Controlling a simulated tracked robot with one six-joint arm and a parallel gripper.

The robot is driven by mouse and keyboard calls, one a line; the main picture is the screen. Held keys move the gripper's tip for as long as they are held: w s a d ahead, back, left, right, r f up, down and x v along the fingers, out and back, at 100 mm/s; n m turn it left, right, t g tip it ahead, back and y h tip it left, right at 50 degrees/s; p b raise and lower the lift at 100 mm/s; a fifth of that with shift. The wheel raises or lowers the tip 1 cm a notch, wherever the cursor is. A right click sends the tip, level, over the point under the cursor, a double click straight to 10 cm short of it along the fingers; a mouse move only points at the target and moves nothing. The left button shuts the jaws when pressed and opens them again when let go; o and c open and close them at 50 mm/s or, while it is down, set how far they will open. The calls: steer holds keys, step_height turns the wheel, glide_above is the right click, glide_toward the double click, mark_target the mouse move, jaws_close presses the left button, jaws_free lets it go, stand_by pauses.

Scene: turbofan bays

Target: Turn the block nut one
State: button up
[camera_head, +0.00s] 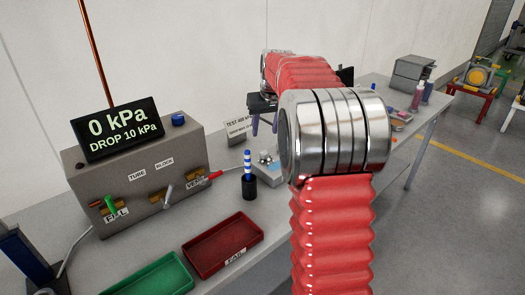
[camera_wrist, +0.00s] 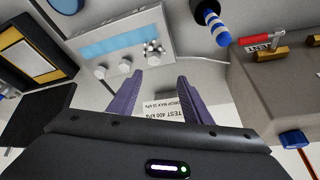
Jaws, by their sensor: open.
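A pale block (camera_wrist: 115,45) with a blue strip lies on the bench in the wrist view. Several small metal nuts or fittings sit along its near side, the shiniest one (camera_wrist: 153,48) at its right; I cannot tell which is nut one. In the head view the block (camera_head: 268,172) is partly hidden behind my arm. My gripper (camera_wrist: 159,76) is open and empty, its two purple fingers apart and pointing toward the block's fitting side. Their tips look clear of the fittings, but the height gap is hard to judge.
A grey test box (camera_head: 150,175) with valve handles carries a display (camera_head: 115,128) reading 0 kPa, DROP 10 kPa. A blue-striped tool stands in a black cup (camera_head: 249,187). A red FAIL tray (camera_head: 222,246) and green tray (camera_head: 150,275) lie in front. A TEST 400 kPa sign (camera_head: 238,127) stands behind.

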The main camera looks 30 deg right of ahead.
mark_target(264, 153)
steer(key=shift+w+d+f, duration=0.2)
steer(key=shift+d+f, duration=0.05)
steer(key=shift+d, duration=0.25)
steer(key=shift+w+d+f, duration=0.2)
steer(key=shift+d, duration=0.25)
steer(key=shift+f, duration=0.1)
steer(key=x, duration=1.3)
steer(key=shift+f, duration=0.3)
steer(key=shift+c, duration=0.2)
steer(key=c, duration=1)
